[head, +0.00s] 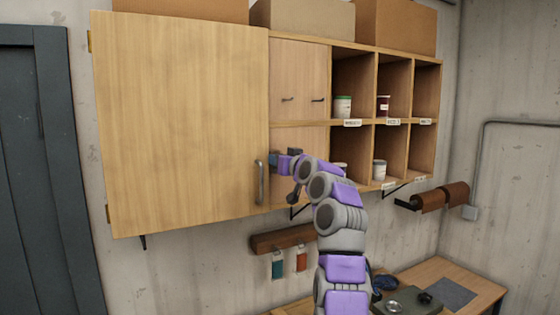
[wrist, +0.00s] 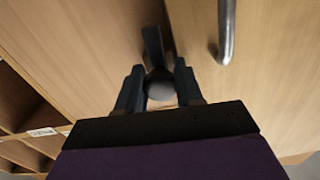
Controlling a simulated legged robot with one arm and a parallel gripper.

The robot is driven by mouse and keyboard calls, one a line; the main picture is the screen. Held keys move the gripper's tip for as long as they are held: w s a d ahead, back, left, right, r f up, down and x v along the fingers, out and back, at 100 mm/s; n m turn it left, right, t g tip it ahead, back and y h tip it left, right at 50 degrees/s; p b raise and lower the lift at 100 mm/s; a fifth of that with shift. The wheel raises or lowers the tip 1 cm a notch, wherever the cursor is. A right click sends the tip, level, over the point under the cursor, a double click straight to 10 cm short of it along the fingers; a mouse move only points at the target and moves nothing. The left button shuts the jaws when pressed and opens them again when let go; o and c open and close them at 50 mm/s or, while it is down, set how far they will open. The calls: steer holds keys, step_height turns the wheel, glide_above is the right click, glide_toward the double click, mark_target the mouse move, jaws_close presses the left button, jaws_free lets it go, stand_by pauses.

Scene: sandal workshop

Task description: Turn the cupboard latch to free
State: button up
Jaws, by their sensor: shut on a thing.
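The cupboard latch (wrist: 153,45) is a dark bar on a rounded grey hub, seen in the wrist view. Its bar points up in that picture, roughly along the seam beside the door. My gripper (wrist: 157,76) is shut on the latch, with one dark finger on each side of the hub. In the head view my gripper (head: 277,160) is at the right edge of the large wooden cupboard door (head: 180,120), just right of the door handle (head: 260,182). The latch is mostly hidden there by my gripper. The door looks closed.
The door handle also shows in the wrist view (wrist: 227,30), close to my gripper. Open cubbies (head: 425,93) with jars are at right. Cardboard boxes (head: 305,18) stand on top. A wooden rail (head: 282,238) with hanging tools and a workbench (head: 440,268) are below.

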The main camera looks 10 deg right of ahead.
steer(key=shift+d+n, duration=0.1)
steer(key=shift+n, duration=0.4)
steer(key=o, duration=1)
steer(key=b+v, duration=0.9)
steer(key=v, duration=0.8)
steer(key=shift+b, duration=0.3)
